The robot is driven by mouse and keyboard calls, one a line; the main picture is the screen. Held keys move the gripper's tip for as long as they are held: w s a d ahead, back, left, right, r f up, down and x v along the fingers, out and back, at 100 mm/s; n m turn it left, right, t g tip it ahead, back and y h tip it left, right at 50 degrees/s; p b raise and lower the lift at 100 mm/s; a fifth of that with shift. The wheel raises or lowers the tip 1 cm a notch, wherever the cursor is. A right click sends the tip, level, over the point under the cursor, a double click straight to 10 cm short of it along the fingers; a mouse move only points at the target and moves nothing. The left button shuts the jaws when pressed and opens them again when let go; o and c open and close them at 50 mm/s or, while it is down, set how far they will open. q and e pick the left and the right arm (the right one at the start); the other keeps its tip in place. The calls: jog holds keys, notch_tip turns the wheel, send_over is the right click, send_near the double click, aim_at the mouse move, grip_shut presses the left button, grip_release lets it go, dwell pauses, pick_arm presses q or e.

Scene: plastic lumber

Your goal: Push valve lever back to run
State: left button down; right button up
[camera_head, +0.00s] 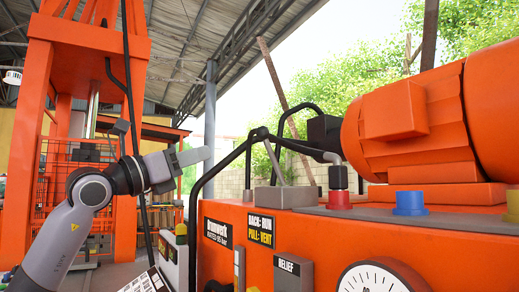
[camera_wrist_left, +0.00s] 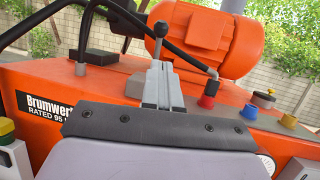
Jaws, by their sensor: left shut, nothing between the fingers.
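The valve lever (camera_head: 275,163) is a thin grey rod with a dark ball knob. It rises from a grey block (camera_head: 285,197) on top of the orange machine and leans left in the head view. A label below reads "BACK: RUN, PULL: VENT" (camera_head: 260,229). My left gripper (camera_head: 207,155) is shut and empty, pointing right, left of the lever with a visible gap in the head view. In the left wrist view the lever's knob (camera_wrist_left: 161,30) stands straight beyond my shut fingers (camera_wrist_left: 161,78), which hide its lower part. I cannot tell the exact distance. My right gripper is not in view.
Black hoses (camera_head: 196,195) arch close beside the lever. An orange motor (camera_head: 415,120) sits behind it, with red (camera_head: 339,200) and blue (camera_head: 410,203) fittings nearby. A round gauge (camera_head: 383,277) is on the front. An orange frame (camera_head: 85,60) stands at left.

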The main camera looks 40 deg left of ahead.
pick_arm(q)
jog(key=shift+s, duration=0.1)
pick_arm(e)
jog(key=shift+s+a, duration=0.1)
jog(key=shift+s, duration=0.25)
pick_arm(q)
jog(key=p, duration=1.1)
send_near(258, 136)
jog(key=x, duration=0.5)
jog(key=shift+r, duration=0.15)
jog(key=shift+w+d+r, duration=0.1)
jog(key=shift+w+d, duration=0.05)
jog(key=shift+w, duration=0.75)
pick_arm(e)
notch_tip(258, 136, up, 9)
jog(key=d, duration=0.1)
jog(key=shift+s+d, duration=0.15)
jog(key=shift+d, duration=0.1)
pick_arm(q)
jog(key=shift+p, duration=0.3)
